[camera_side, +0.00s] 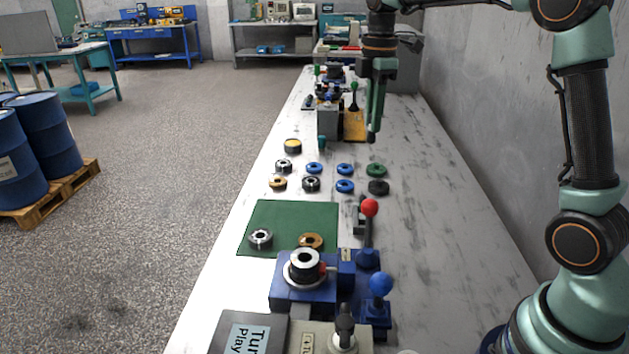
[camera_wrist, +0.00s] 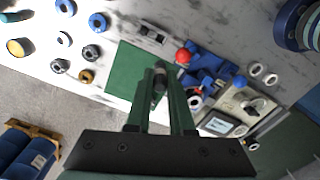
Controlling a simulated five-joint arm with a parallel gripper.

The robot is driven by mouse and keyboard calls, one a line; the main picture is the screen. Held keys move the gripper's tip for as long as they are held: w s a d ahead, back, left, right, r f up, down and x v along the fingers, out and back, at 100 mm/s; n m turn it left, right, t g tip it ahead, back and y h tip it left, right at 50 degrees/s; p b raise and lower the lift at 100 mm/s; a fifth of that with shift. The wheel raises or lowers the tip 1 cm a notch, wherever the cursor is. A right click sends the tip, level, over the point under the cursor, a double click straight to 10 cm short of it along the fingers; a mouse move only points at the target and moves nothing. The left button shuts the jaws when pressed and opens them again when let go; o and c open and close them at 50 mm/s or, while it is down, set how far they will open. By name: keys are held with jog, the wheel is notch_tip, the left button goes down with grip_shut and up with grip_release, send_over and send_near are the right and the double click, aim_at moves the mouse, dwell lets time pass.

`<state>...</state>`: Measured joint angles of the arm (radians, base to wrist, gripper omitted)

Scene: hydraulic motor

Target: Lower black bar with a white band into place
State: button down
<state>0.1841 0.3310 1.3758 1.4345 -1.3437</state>
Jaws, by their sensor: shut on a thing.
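My gripper (camera_side: 372,135) hangs over the far part of the white bench in the side view, its fingers pointing down. In the wrist view its green fingers (camera_wrist: 161,72) are close together around a small dark and grey piece (camera_wrist: 160,82). This looks like the black bar, seen nearly end-on; its white band cannot be made out clearly. In the side view the bar is too small to separate from the dark fingertips. A blue fixture (camera_side: 290,292) with a black and silver ring (camera_side: 304,262) stands at the near end, well apart from my gripper.
Several rings, including a blue one (camera_side: 345,186), lie mid-bench. A green mat (camera_side: 290,218) holds a silver ring (camera_side: 261,238) and a bronze ring (camera_side: 311,241). A red-knobbed lever (camera_side: 370,208) and a blue-knobbed lever (camera_side: 381,284) stand upright nearby. A grey block (camera_side: 327,122) stands left of my gripper.

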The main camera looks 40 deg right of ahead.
jog(key=shift+s+a+f+n, duration=0.9)
jog(key=shift+a+f, duration=1.4)
jog(key=shift+a, duration=1.35)
jog(key=shift+s+a+f+n, duration=0.95)
jog(key=shift+a+f, duration=1.35)
jog(key=shift+a, duration=1.35)
jog(key=shift+s+a+f+n, duration=0.6)
jog(key=shift+a+f+n, duration=0.55)
jog(key=shift+a+f, duration=1.85)
jog(key=shift+a+f, duration=0.65)
jog(key=shift+f, duration=0.1)
jog(key=shift+c, duration=1.6)
grip_release()
